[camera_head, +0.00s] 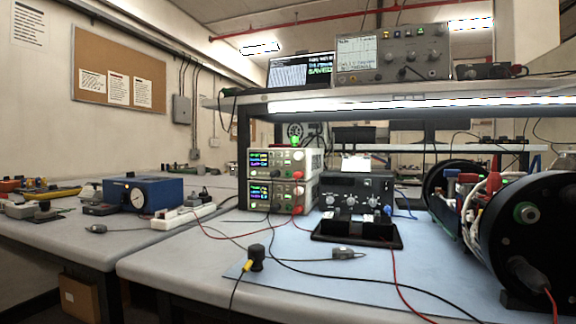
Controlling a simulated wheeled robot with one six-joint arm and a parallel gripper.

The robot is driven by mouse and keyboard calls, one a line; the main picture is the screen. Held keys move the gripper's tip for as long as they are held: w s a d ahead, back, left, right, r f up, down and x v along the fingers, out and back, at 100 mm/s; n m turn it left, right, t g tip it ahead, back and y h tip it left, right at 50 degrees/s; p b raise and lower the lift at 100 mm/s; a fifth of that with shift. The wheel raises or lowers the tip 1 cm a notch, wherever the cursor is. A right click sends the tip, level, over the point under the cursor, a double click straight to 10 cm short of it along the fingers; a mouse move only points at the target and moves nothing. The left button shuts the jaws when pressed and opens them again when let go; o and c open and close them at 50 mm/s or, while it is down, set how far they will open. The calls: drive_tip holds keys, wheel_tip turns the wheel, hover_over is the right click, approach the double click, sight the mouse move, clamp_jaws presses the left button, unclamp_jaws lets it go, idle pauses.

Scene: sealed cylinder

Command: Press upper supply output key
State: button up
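Two pale bench power supplies are stacked on the bench at the centre. The upper supply (282,149) shows lit blue, yellow and magenta digits on a dark display, with knobs at its right side. The lower supply (308,184) has a similar lit display, and red leads plug in at its lower right. The output key on the upper supply's front is too small to make out. My gripper is not in view.
A black instrument (357,188) with knobs stands right of the supplies, a black tray (357,233) before it. A large black cylinder assembly (545,235) fills the right. Cables cross the blue mat (300,285). A loaded shelf (290,102) overhangs the bench. A blue box (165,190) stands left.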

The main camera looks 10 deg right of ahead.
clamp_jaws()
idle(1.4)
